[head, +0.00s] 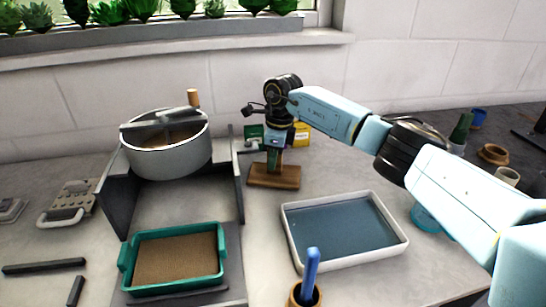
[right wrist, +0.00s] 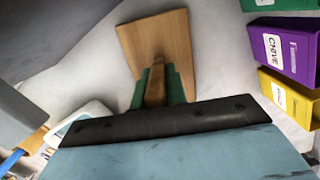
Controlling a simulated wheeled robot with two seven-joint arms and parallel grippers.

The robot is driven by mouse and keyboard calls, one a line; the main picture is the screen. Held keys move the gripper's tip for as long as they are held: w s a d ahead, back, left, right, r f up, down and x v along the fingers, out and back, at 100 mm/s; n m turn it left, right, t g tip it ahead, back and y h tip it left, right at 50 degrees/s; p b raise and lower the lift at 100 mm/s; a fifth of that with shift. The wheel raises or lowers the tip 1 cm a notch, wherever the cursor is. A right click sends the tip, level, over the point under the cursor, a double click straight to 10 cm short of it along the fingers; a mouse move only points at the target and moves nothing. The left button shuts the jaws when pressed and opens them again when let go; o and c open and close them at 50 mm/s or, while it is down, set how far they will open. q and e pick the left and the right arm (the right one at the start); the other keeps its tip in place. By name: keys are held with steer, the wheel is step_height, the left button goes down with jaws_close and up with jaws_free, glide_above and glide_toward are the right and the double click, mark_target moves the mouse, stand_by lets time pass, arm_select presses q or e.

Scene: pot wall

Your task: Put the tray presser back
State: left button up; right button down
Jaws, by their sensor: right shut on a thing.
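The tray presser (head: 274,178) is a flat wooden board with an upright handle, at the middle of the counter. My right gripper (head: 274,158) comes down on it from above and is shut on its handle. In the right wrist view, the green fingers (right wrist: 156,88) close on both sides of the wooden handle, and the presser's board (right wrist: 160,38) shows beyond them. The board is on or just above the counter; I cannot tell which. My left gripper is not in view.
A green tray of soil (head: 122,262) is at the front left, with a pot (head: 165,160) behind it. A white-rimmed tray (head: 397,238) lies right of the presser. Seed boxes, one purple (right wrist: 284,52) and one yellow (right wrist: 290,98), stand close behind. A blue-handled tool (head: 312,268) stands in front.

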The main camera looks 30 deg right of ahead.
steer(key=shift+f, duration=0.15)
steer(key=c, duration=1.3)
jaws_free()
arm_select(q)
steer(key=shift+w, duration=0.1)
arm_select(e)
steer(key=shift+r, duration=0.4)
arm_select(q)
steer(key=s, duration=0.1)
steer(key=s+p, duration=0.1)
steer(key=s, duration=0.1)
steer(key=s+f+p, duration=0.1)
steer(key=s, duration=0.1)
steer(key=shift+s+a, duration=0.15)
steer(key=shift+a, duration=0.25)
arm_select(e)
steer(key=r, duration=0.4)
steer(key=d+r, duration=0.1)
steer(key=r, duration=0.3)
steer(key=s+r, duration=0.1)
steer(key=r, duration=0.3)
steer(key=shift+d+r, duration=0.2)
steer(key=shift+r, duration=0.1)
